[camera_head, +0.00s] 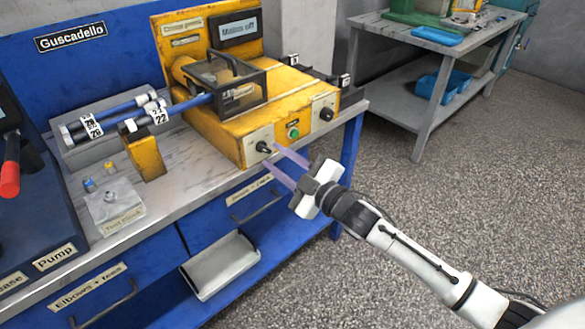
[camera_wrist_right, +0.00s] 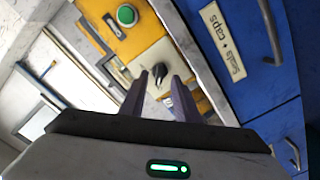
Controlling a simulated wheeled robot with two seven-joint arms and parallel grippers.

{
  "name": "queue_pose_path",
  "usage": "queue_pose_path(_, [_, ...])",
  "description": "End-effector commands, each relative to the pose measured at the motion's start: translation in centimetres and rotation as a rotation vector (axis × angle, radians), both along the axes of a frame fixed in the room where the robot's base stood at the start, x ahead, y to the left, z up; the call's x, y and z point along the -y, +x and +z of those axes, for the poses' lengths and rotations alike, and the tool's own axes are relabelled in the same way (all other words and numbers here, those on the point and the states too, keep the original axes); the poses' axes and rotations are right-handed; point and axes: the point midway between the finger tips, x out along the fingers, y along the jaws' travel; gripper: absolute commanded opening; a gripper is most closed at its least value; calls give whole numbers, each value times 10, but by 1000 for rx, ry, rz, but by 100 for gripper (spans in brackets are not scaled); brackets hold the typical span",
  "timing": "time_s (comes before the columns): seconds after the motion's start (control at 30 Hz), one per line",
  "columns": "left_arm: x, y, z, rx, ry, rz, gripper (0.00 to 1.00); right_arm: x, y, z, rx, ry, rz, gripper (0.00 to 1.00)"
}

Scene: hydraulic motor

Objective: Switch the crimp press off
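The crimp press (camera_head: 215,122) is a yellow machine on the bench, with a caged head and a small display (camera_head: 238,29) that seems to read "Mains off". Its front has a black knob (camera_head: 263,147) on a pale plate, a green button (camera_head: 293,131) and another dark knob (camera_head: 327,113). My right gripper (camera_head: 271,156) is open and empty in front of the left knob. In the right wrist view that knob (camera_wrist_right: 158,73) shows between the fingertips (camera_wrist_right: 159,79); I cannot tell whether they touch it. My left gripper is out of view.
Hoses with number tags lie in a grey holder (camera_head: 75,155) left of the press. A yellow block (camera_head: 145,155) stands by the bench edge. Blue drawers (camera_head: 105,290) and an open grey tray (camera_head: 220,265) are below. The floor at right is clear.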

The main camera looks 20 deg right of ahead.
Motion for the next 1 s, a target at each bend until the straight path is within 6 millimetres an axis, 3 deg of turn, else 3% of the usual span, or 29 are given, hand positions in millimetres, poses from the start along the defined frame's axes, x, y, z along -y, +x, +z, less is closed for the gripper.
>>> queue_pose_path(0.2, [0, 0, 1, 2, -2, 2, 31, 15, -41, -2, -4, -2, 0, 29])
queue_pose_path(0.4, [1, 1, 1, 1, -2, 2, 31, 22, -62, -1, -1, 0, 0, 29])
queue_pose_path(1.0, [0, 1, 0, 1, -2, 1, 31, 24, -67, -2, -4, 2, -1, 29])
